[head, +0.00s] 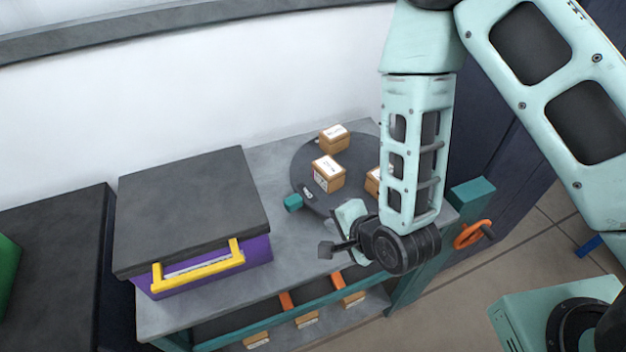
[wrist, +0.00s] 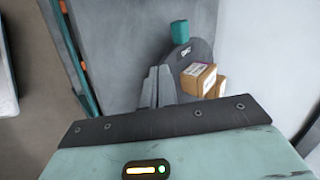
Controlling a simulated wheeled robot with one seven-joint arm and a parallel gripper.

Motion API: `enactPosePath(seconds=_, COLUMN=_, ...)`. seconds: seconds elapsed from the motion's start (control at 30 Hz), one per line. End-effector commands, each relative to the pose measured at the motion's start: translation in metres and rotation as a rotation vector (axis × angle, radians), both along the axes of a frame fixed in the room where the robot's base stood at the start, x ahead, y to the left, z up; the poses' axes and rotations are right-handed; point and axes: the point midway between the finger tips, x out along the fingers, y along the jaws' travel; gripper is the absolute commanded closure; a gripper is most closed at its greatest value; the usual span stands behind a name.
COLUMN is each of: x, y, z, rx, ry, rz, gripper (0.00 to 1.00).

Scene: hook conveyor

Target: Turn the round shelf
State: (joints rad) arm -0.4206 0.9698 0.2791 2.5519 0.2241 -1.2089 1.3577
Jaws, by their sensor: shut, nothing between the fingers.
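The round shelf (head: 306,160) is a dark grey disc on the grey table. Cardboard boxes with white labels stand on it: one at the back (head: 334,138), one in the middle (head: 327,174) and one at the right (head: 373,182), partly hidden by my arm. A teal knob (head: 292,203) sits at its front left edge. In the wrist view the shelf (wrist: 204,50), the knob (wrist: 180,31) and two boxes (wrist: 197,79) lie beyond the fingers. Contact cannot be told.
A purple case (head: 210,268) with a dark lid and yellow handle stands left of the shelf. The grey tabletop (head: 155,318) is clear between them. Several boxes (head: 307,319) lie on a lower level. An orange handwheel (head: 472,234) is at the right end. A white wall stands behind.

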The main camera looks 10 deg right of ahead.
Motion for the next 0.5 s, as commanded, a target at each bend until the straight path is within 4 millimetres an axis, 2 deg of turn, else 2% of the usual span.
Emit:
enactPosePath(seconds=0.13, x=-0.002, y=0.0, z=-0.002, rx=0.013, ry=0.0, rz=-0.009, gripper=1.0)
enactPosePath(seconds=0.5, x=0.017, y=0.01, z=-0.024, rx=0.013, ry=-0.004, rz=-0.009, gripper=1.0)
